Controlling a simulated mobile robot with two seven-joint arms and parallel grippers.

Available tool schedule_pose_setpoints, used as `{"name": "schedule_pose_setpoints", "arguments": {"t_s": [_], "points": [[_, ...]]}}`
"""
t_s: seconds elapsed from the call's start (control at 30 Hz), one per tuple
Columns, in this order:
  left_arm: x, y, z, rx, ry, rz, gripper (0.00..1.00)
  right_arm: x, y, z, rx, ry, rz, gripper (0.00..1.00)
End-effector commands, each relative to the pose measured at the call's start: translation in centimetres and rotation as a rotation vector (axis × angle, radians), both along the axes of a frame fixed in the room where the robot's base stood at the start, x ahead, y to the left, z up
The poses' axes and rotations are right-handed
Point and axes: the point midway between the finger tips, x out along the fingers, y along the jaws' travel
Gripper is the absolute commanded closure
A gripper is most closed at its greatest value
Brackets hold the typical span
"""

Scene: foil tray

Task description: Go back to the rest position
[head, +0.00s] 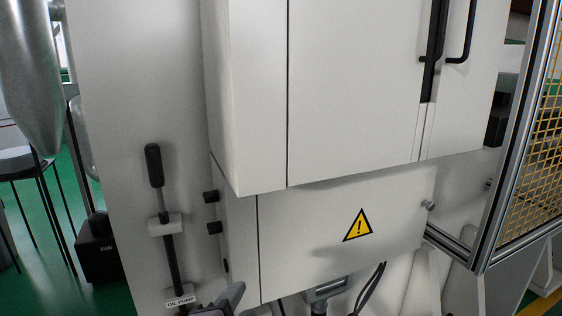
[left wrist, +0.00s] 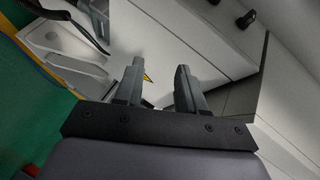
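My left gripper (head: 225,300) shows only in part at the bottom edge of the head view, low in front of the white machine. In the left wrist view its two dark grey fingers (left wrist: 160,88) stand apart with a clear gap and nothing held between them. A white machine panel and part of a yellow warning sign (left wrist: 148,77) show beyond the fingers. My right gripper cannot be made out in either view.
The white machine cabinet (head: 350,80) fills most of the head view, with a warning sign (head: 357,226) on its lower panel. A black-handled lever (head: 155,166) stands at left. A yellow mesh guard (head: 540,150) is at right. Green floor (head: 30,210) shows at left.

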Motion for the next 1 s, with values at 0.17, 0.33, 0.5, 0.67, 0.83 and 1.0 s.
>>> {"name": "schedule_pose_setpoints", "arguments": {"t_s": [0.17,0.33,0.5,0.67,0.83,1.0], "points": [[-0.1,0.4,-4.7,-0.209,0.169,0.007,0.61,-0.1,0.0,1.2,0.002,0.004,-0.008,1.00],[-1.1,1.8,-9.4,-0.417,0.303,0.058,0.61,-0.5,-0.1,2.0,-0.001,0.010,-0.010,1.00],[-3.4,4.4,-14.4,-0.621,0.416,0.156,0.61,-0.6,-0.2,3.1,-0.005,0.006,-0.010,1.00],[-7.1,7.9,-18.9,-0.795,0.489,0.287,0.61,-0.6,-0.3,4.0,-0.008,0.000,-0.009,1.00],[-11.3,11.6,-22.4,-0.923,0.522,0.422,0.61,-0.8,-0.4,4.3,-0.013,0.007,-0.009,1.00],[-13.7,13.7,-23.9,-0.980,0.525,0.495,0.61,-0.9,-0.5,4.5,-0.017,0.009,-0.008,1.00]]}}
